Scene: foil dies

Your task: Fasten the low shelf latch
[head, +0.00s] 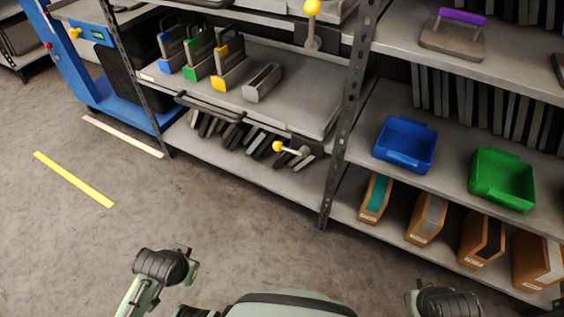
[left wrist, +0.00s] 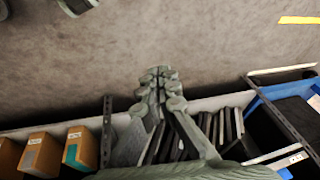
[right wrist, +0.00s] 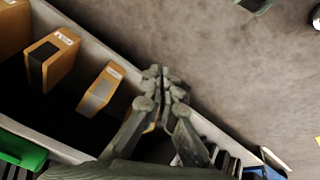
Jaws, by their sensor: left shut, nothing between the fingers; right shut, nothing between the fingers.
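The low shelf latch shows in the head view as a lever with a yellow ball (head: 278,147) on a dark plate at the front right of the pull-out shelf (head: 300,100). Its lever lies nearly level, ball to the left. A similar upper latch (head: 312,32) stands with its yellow ball up. My left gripper (left wrist: 160,74) is shut and empty in the left wrist view, with floor and the bottom shelf behind it. My right gripper (right wrist: 165,76) is shut and empty in the right wrist view. Neither touches a latch; neither wrist view shows the low latch clearly.
Coloured-handled dies (head: 205,65) stand on the pull-out shelf. Dark plates (head: 225,130) lean below it. A dark post (head: 345,120) divides the bays. Blue (head: 405,143) and green (head: 502,178) bins and several cardboard boxes (head: 426,218) fill the right bay. The floor in front is clear.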

